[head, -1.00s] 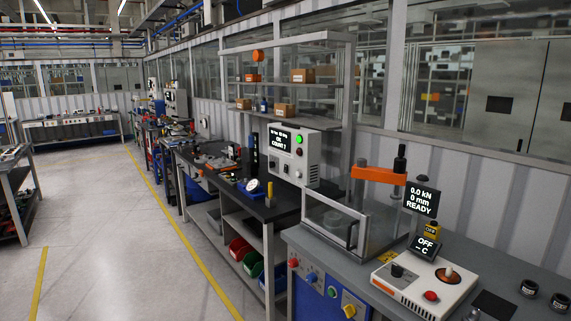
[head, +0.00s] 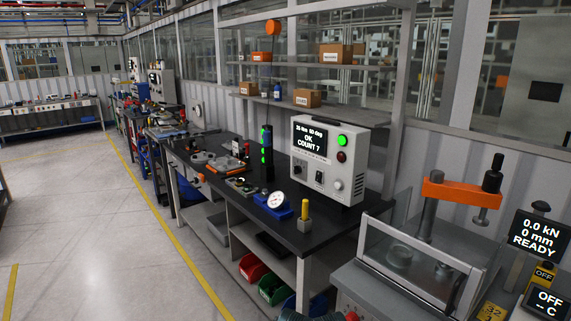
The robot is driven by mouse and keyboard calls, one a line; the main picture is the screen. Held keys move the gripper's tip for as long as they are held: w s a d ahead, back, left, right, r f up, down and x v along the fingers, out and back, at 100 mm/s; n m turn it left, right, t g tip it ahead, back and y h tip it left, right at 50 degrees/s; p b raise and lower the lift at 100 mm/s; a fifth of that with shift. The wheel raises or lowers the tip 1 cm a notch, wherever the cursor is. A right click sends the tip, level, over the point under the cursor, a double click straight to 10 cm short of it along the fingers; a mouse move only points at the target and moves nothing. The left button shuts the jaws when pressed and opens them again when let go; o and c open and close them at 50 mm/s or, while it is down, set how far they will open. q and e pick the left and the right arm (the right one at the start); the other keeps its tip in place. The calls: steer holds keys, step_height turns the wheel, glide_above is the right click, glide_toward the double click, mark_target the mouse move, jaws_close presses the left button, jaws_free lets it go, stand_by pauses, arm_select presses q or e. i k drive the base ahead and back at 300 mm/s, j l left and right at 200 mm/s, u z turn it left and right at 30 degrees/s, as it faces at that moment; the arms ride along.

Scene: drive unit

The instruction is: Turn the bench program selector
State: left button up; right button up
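A light grey controller box (head: 330,198) stands on the black bench in the head view. Its dark screen (head: 310,138) shows white text with "OK" and "COUNT 7". Right of the screen are a lit green button (head: 342,140) and a dark red button (head: 341,156). Below the screen are a small dark knob (head: 298,170), a dark switch (head: 319,178) and a pale round knob (head: 338,185). I cannot tell which control is the program selector or read its setting. Neither of my grippers is in view.
The black bench top (head: 318,232) holds a dial gauge (head: 277,199) and a grey block with a yellow pin (head: 304,217) in front of the box. At right is a press with an orange beam (head: 460,194) and clear guard (head: 415,268). Grey floor (head: 75,215) is open at left.

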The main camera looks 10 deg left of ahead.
mark_target(297, 169)
steer(key=i+j, duration=0.4)
steer(key=i+j+z, duration=0.1)
steer(key=i+j, duration=0.25)
steer(key=j, duration=0.3)
